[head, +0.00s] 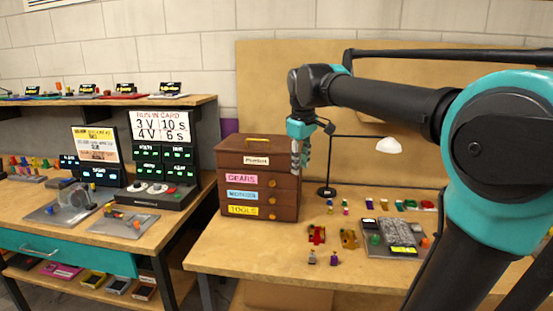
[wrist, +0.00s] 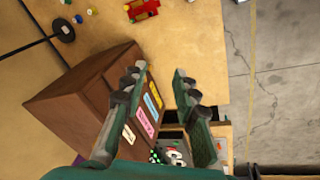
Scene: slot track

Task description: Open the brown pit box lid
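The brown pit box (head: 258,178) stands on the wooden workbench. My gripper (head: 300,155) hangs at the box's right front edge in the head view, fingers pointing down. In the wrist view the box (wrist: 75,95) lies left of and behind my gripper (wrist: 166,85), whose two fingers are apart with nothing between them. I cannot tell whether a finger touches the box.
A desk lamp (head: 388,146) stands behind my gripper. Small parts and a grey tray (head: 385,245) lie on the bench to the right, with a red toy car (head: 317,234) before them. A left bench carries a RUN-IN CARD panel (head: 160,125).

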